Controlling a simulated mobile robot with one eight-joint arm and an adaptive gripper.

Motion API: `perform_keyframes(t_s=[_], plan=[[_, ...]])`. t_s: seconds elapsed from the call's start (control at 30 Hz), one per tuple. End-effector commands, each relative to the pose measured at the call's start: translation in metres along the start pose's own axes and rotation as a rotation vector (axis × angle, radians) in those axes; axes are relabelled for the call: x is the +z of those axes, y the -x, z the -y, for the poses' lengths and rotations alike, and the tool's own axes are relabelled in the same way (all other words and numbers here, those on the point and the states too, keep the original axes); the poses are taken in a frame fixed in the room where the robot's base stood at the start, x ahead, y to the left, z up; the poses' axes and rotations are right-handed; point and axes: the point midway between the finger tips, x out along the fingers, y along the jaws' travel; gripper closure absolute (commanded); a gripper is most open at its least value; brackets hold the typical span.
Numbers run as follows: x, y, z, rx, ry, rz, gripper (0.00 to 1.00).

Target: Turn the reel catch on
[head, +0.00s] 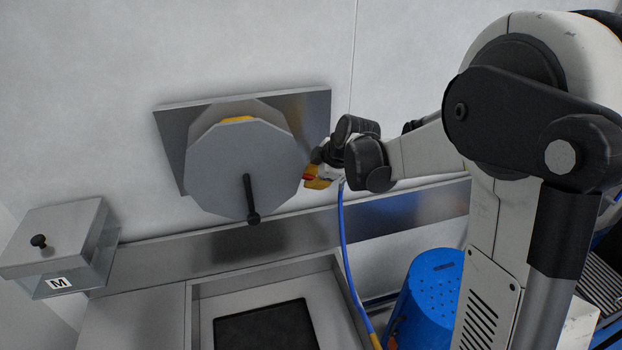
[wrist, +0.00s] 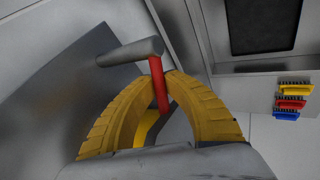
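The reel (head: 243,168) is a grey many-sided disc on a metal wall plate (head: 180,150), with a black crank handle (head: 251,200) on its front. My gripper (head: 306,178) is at the reel's right edge, where a small bit of red shows at its fingers. In the wrist view, the catch is a red stem (wrist: 158,85) with a grey bar (wrist: 130,52) across its end. The yellow fingers of my gripper (wrist: 160,78) curve in from both sides, and their tips come together at the red stem. The exact contact is partly hidden by the stem.
A metal basin (head: 190,315) with a black mat (head: 265,325) lies below the reel. A lidded box (head: 55,240) marked M is at left, a blue perforated bin (head: 425,295) at right. A blue hose (head: 345,250) hangs below my wrist. Coloured brushes (wrist: 290,102) lie at right.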

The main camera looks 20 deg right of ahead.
Motion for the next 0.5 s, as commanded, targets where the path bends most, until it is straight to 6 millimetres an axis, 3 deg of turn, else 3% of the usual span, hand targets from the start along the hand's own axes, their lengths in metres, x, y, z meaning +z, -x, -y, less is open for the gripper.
perform_keyframes(t_s=[0.5], plan=[[0.0044,0.0031,-0.0028,-0.013,-0.071,-0.103,1.0]])
